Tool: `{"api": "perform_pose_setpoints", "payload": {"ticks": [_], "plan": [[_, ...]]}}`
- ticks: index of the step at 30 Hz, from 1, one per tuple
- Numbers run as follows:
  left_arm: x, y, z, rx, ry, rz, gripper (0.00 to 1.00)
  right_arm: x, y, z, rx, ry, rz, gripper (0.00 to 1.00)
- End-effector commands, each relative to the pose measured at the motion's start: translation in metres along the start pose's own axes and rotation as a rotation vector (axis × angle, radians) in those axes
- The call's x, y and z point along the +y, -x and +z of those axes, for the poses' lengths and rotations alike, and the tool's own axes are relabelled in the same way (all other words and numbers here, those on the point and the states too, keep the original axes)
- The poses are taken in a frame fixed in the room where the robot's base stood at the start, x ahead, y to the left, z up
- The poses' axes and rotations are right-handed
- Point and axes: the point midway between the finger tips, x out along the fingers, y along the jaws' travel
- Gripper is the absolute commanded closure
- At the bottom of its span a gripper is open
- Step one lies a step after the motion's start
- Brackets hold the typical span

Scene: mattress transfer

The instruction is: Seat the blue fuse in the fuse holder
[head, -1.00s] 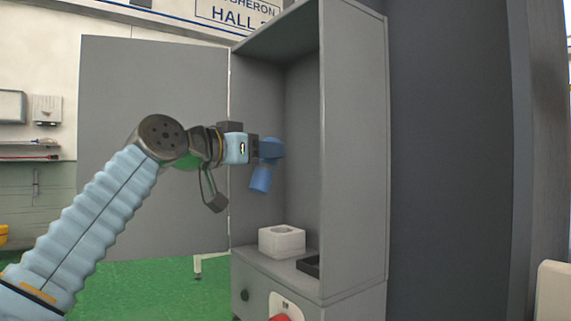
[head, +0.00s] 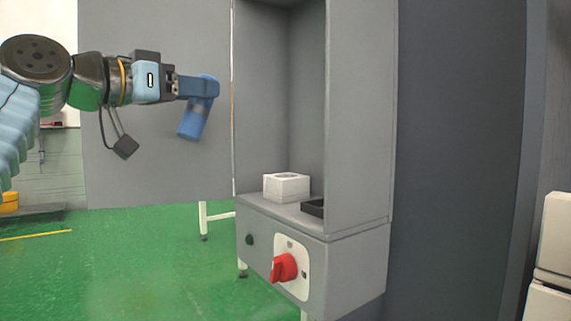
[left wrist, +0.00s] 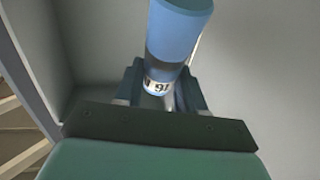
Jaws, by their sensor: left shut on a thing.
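The blue fuse (head: 191,122) is a blue cylinder with a grey band, tilted, its lower end toward the lower left. My left gripper (head: 206,88) is shut on it near its upper end, left of the open cabinet and above the cabinet's shelf. My right gripper is out of view.
The grey cabinet (head: 360,130) has a side wall at right and an open door (head: 155,150) at left. A black tray (head: 313,207) lies right of the white block.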

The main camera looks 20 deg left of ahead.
Motion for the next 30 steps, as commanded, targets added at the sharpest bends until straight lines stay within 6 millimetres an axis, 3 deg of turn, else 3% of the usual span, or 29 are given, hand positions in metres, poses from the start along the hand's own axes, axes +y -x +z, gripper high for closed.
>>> {"api": "perform_pose_setpoints", "payload": {"ticks": [5,15,22,24,30], "plan": [[0.006,-0.027,-0.002,-0.002,0.001,0.006,1.00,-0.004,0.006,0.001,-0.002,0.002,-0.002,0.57],[0.028,-0.130,-0.004,-0.003,0.001,0.006,1.00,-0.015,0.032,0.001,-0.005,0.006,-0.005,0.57],[0.040,-0.186,-0.004,-0.001,0.001,0.005,1.00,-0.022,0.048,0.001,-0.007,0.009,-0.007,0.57],[0.041,-0.194,0.001,-0.001,0.000,0.001,1.00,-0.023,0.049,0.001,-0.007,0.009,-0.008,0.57],[0.040,-0.192,0.020,-0.002,0.000,-0.001,1.00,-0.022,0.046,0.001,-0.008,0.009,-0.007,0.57]]}}
